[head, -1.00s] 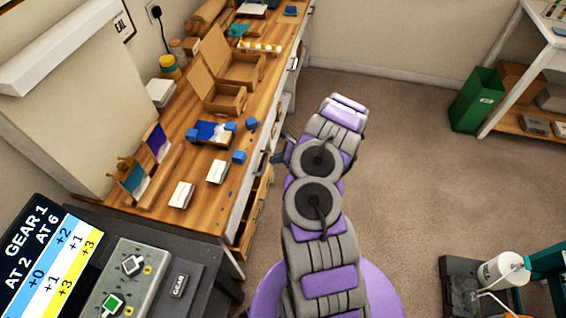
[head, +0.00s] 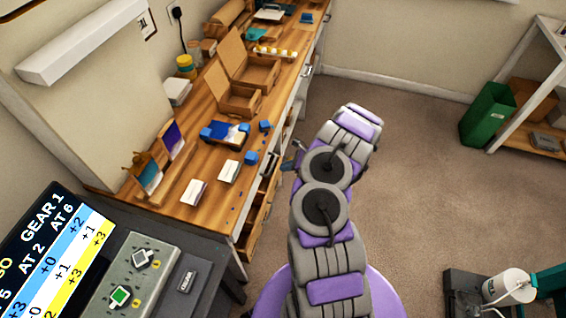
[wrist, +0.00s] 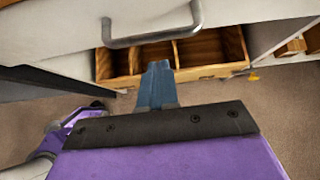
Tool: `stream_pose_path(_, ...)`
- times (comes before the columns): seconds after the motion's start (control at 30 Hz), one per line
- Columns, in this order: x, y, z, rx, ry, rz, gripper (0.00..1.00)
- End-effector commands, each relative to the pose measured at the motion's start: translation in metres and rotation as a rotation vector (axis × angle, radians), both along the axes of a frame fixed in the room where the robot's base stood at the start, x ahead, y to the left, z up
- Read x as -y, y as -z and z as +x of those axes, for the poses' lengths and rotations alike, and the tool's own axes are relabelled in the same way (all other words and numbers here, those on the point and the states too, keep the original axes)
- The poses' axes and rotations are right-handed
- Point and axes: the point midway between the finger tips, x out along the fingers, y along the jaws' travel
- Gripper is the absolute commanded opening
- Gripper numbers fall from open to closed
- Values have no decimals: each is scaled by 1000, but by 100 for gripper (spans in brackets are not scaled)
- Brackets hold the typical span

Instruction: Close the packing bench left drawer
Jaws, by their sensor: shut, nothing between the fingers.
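The packing bench (head: 215,165) runs along the wall at the left in the head view. Below its top, near the closer end, an open wooden drawer (head: 258,220) shows partly. In the wrist view an open wooden drawer with several compartments (wrist: 175,62) lies beyond my gripper, below a white front with a grey metal bar handle (wrist: 150,35). I cannot tell which of these is the left drawer. My gripper (wrist: 157,70) is shut and empty, its blue-grey fingers overlapping the drawer in the picture; contact cannot be told. It shows small beside the bench in the head view (head: 289,164).
Another wooden compartment (wrist: 298,45) shows at the right of the wrist view. Cardboard boxes (head: 240,100) and cards stand on the bench. A control panel (head: 130,275) is at the lower left. A green bin (head: 487,115) stands far right. Open carpet lies right of my arm.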

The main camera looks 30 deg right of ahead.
Motion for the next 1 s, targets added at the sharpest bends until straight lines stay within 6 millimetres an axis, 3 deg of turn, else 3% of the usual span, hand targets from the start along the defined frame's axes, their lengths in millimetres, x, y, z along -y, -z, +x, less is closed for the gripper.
stream_pose_path(0.2,34,-31,-30,1,11,2,0)
stream_pose_path(0.5,51,-61,-55,-1,9,-10,0)
stream_pose_path(0.83,60,-62,-60,-3,10,-2,0)
stream_pose_path(1.0,46,-78,-49,22,-40,-8,0)
